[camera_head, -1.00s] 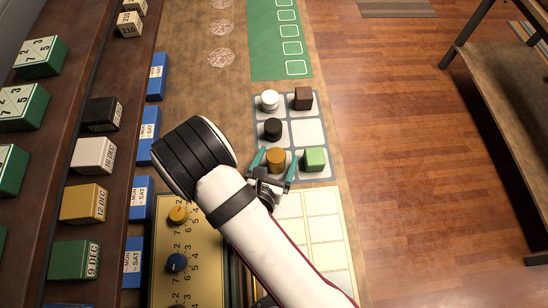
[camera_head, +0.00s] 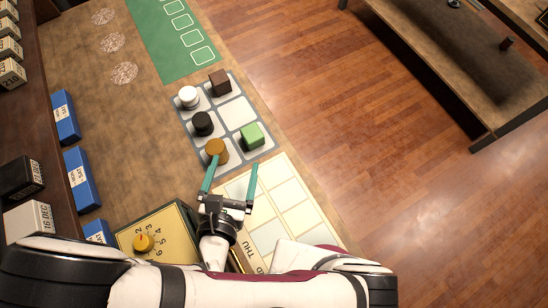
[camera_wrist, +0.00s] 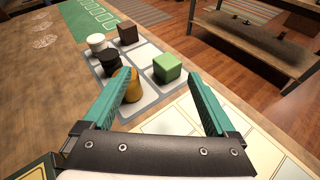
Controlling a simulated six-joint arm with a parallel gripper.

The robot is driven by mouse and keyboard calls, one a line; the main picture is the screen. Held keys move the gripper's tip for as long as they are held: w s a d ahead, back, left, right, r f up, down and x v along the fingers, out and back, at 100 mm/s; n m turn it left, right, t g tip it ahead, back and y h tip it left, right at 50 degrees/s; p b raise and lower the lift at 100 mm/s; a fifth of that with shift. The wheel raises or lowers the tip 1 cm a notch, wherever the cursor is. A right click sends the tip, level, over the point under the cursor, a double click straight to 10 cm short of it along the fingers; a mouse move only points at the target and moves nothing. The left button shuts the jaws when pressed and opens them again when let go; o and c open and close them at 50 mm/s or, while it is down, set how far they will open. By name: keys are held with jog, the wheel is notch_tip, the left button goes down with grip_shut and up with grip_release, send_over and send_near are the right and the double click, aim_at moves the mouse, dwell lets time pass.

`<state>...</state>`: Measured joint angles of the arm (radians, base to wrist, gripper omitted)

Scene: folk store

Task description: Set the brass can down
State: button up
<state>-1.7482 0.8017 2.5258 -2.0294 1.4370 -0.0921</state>
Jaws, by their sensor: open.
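The brass can (camera_head: 216,150) is a short orange-brown cylinder, upright in the front-left compartment of the grey tray (camera_head: 237,111). My gripper (camera_head: 232,164) is open and empty, in front of the tray with its teal fingers pointing at it. The left fingertip is close to the brass can; I cannot tell whether they touch. In the wrist view the can (camera_wrist: 134,90) shows just inside the left finger, which partly hides it. The gap between the fingers is otherwise empty.
The tray also holds a white can (camera_head: 188,96), a black can (camera_head: 202,124), a dark brown cube (camera_head: 220,82) and a green cube (camera_head: 252,136). Its middle-right compartment is empty. A cream gridded board (camera_head: 280,205) and a yellow dial panel (camera_head: 165,232) lie in front.

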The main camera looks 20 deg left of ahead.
jog(key=w+d+r+m+g+h, duration=0.2)
jog(key=w+d+r+m+h, duration=0.1)
jog(key=d+m+h, duration=0.3)
jog(key=w+d+r+m+g+h, duration=0.1)
jog(key=w+d+r+m+h, duration=0.25)
jog(key=d+m, duration=0.5)
jog(key=s+d+r+m+g, duration=0.3)
jog(key=s+d+m+g, duration=0.4)
jog(key=d+m+g, duration=0.55)
jog(key=s+a+r+m+t+y, duration=0.1)
jog(key=a+r+m+y, duration=0.1)
jog(key=m, duration=0.5)
jog(key=s+a+r+m+y, duration=0.1)
jog(key=s+a+m+y, duration=0.1)
jog(key=a+m+y, duration=0.2)
jog(key=m+y, duration=0.3)
jog(key=m, duration=0.1)
jog(key=shift+s+r+t, duration=0.3)
jog(key=shift+r+t, duration=0.05)
